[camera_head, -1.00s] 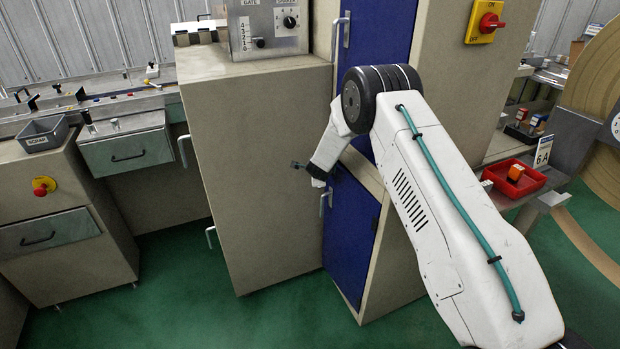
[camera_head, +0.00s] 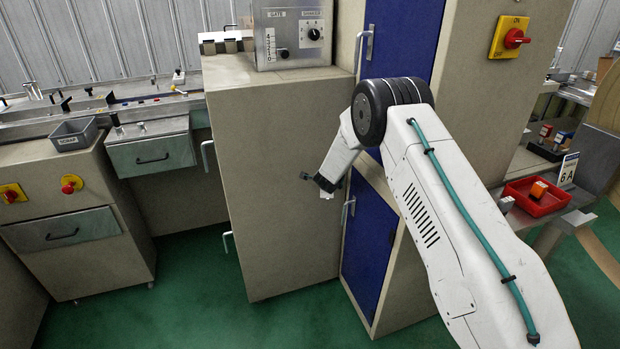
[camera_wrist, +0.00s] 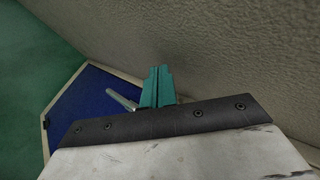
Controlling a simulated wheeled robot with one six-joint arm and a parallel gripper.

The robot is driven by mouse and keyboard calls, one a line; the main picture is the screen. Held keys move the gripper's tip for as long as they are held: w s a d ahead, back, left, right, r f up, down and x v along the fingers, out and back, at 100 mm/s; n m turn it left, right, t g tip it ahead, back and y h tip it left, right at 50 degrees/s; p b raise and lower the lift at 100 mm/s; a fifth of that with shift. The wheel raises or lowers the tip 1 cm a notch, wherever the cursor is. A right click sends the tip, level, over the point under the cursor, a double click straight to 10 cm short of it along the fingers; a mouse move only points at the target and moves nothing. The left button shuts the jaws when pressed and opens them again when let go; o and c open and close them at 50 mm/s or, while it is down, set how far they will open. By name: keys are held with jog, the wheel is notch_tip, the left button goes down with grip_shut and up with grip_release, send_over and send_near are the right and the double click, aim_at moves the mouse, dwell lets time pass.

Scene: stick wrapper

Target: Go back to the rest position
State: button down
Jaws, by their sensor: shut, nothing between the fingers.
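My gripper's teal fingers (camera_wrist: 157,88) show in the wrist view, shut together with nothing between them. In the wrist view a beige cabinet side fills the upper right beyond the fingers. A metal handle (camera_wrist: 121,100) on a blue door (camera_wrist: 85,108) lies just left of them; I cannot tell the exact gap.
A beige cabinet (camera_head: 270,190) with handles and a control box (camera_head: 292,35) stands left of my wrist. Blue doors (camera_head: 372,235) are behind my arm. A red tray (camera_head: 530,205) is at right, a grey bin (camera_head: 73,135) at left. Green floor (camera_head: 195,275) is open at lower left.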

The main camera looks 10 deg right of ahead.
jog(key=a+r, duration=0.6)
jog(key=shift+s+a+r, duration=0.15)
jog(key=shift+s+r, duration=0.1)
jog(key=shift+s, duration=0.15)
jog(key=s+a+f+n+g+y, duration=0.2)
jog(key=s+a+f+n+y, duration=0.15)
jog(key=s+a+n, duration=0.2)
jog(key=s+a+r+n+g+y, duration=0.3)
jog(key=s+r+n, duration=0.5)
jog(key=s+r, duration=0.65)
jog(key=s+d+r+n+g+h, duration=0.1)
jog(key=s+d+r, duration=0.4)
jog(key=s, duration=0.9)
jog(key=s+d+r+n+g+h, duration=0.1)
jog(key=s+d+r, duration=0.4)
jog(key=s, duration=1)
jog(key=s+d+r+n+g+h, duration=0.1)
jog(key=s+d+r+n, duration=0.4)
jog(key=s, duration=0.9)
jog(key=shift+s+d+r+h, duration=0.2)
jog(key=shift+r+h, duration=0.45)
jog(key=shift+r, duration=1.25)
